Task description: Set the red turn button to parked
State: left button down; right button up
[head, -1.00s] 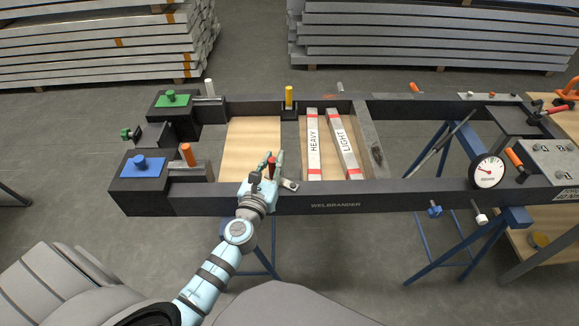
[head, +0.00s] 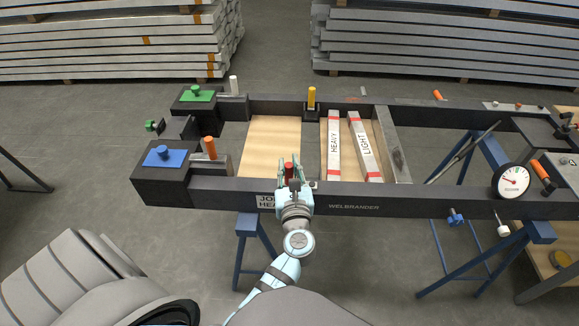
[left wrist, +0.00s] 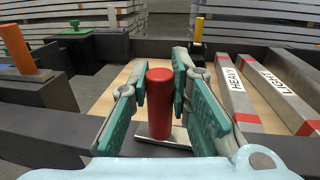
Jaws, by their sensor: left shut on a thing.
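The red turn button (head: 289,171) stands upright on the near dark beam of the frame, left of the WELBRANDER lettering. In the left wrist view, it is a red cylinder (left wrist: 160,98) above a flat silver plate (left wrist: 168,137). My left gripper (head: 289,166) is around the button, shut on it, with one teal finger on each side. The fingers (left wrist: 160,78) also show in the left wrist view. The plate is mostly hidden by the gripper in the head view, so its direction is hard to tell. My right gripper is out of view.
An orange post (head: 209,147) by the blue block (head: 163,160) stands left of the gripper. A yellow post (head: 311,97) stands on the far beam. The HEAVY bar (head: 334,150) and LIGHT bar (head: 364,148) lie to the right. A dial gauge (head: 512,181) is further right.

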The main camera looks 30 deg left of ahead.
pick_arm(q)
jog(key=shift+f, duration=0.1)
jog(key=c, duration=1.4)
grip_release()
jog(key=shift+c, duration=0.2)
